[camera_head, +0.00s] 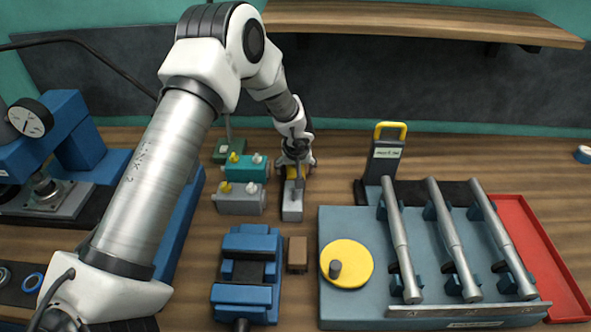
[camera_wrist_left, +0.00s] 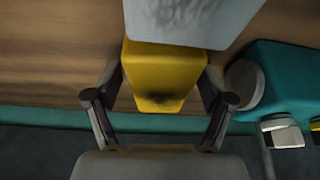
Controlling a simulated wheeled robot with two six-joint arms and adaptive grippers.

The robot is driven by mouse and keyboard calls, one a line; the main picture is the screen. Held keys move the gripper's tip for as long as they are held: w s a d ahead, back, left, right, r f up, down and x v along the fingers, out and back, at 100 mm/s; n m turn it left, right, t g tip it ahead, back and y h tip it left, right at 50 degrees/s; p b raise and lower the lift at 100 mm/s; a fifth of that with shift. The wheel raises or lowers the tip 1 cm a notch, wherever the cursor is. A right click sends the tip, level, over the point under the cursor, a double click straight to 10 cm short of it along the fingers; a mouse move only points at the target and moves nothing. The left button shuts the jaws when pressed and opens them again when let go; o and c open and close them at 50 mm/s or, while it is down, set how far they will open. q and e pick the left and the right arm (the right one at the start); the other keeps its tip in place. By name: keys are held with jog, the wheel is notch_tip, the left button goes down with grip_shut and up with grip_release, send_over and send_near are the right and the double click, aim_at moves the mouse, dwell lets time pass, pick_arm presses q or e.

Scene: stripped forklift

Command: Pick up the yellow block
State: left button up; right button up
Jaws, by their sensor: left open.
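The yellow block (camera_wrist_left: 163,72) lies between the two fingers of my open left gripper (camera_wrist_left: 160,88) in the left wrist view. A narrow gap seems to show on each side, though contact is hard to judge. In the head view, the yellow block (camera_head: 292,172) shows only as a small patch under my left gripper (camera_head: 297,165), which hides most of it. A grey block (camera_head: 292,206) adjoins the yellow block on its near side; its pale face (camera_wrist_left: 190,16) fills the top of the left wrist view. My right gripper is not in view.
A teal box (camera_head: 247,168) and a grey box (camera_head: 240,200) with knobs stand close left of the gripper. A blue vise (camera_head: 247,262) and small brown block (camera_head: 297,254) sit nearer. A yellow-handled device (camera_head: 385,158) and a rack (camera_head: 335,312) with metal bars stand to the right.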

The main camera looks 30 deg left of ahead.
pick_arm(q)
jog(key=shift+s, duration=0.15)
jog(key=shift+f+p, duration=0.1)
jog(key=shift+p, duration=0.2)
grip_shut()
dwell(0.3)
